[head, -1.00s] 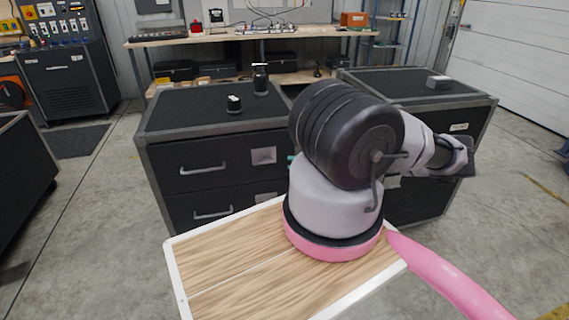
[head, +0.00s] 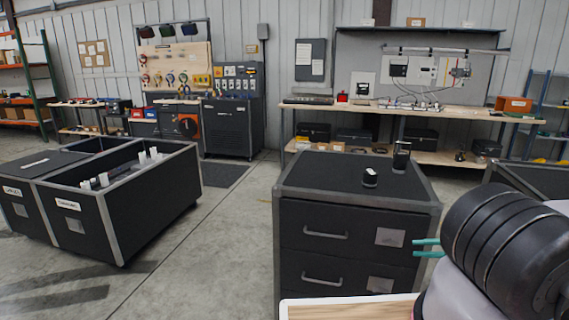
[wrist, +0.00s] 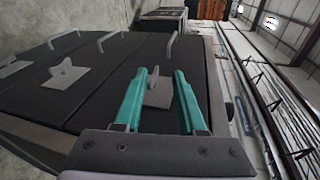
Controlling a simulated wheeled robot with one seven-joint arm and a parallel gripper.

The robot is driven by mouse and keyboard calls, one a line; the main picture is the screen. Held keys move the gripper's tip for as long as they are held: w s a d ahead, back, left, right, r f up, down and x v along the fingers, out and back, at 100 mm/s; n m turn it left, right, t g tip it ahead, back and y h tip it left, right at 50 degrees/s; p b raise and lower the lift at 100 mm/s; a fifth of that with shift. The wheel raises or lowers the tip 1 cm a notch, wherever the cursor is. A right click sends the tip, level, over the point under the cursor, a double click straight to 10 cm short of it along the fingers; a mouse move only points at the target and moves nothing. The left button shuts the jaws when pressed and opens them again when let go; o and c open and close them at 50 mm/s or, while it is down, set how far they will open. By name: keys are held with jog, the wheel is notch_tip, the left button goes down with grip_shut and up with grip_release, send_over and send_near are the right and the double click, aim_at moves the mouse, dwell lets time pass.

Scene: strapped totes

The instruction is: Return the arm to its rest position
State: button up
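My gripper (wrist: 158,103) shows in the wrist view with two teal fingers apart and nothing between them. In the head view the teal fingertips (head: 428,248) stick out from behind my dark arm link, in front of the black drawer cabinet (head: 352,222). The rest of the gripper is hidden there by my arm. In the wrist view the cabinet's drawer fronts with handles and grey plates lie beyond the fingers; I cannot tell whether they touch.
Two small black items, one short (head: 370,178) and one taller (head: 401,157), stand on the cabinet top. Black totes (head: 150,205) stand at the left. A workbench (head: 450,112) runs along the back wall. Floor between totes and cabinet is clear.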

jog(key=s+a+r+n+g+h, duration=0.1)
jog(key=s+a+r+g+h, duration=0.35)
jog(key=r, duration=1.15)
jog(key=w+a+r+n+g+h, duration=0.1)
jog(key=a+r+h, duration=0.6)
jog(key=r, duration=1)
jog(key=s+a+r+t, duration=0.3)
jog(key=s+a+r, duration=0.2)
jog(key=s+r, duration=0.3)
jog(key=s+a+r+t, duration=0.3)
jog(key=s+a+r, duration=0.3)
jog(key=s+r, duration=0.2)
jog(key=shift+a+r+m+t, duration=0.2)
jog(key=shift+r+m+t, duration=0.2)
jog(key=shift+r, duration=0.4)
jog(key=shift+h, duration=0.25)
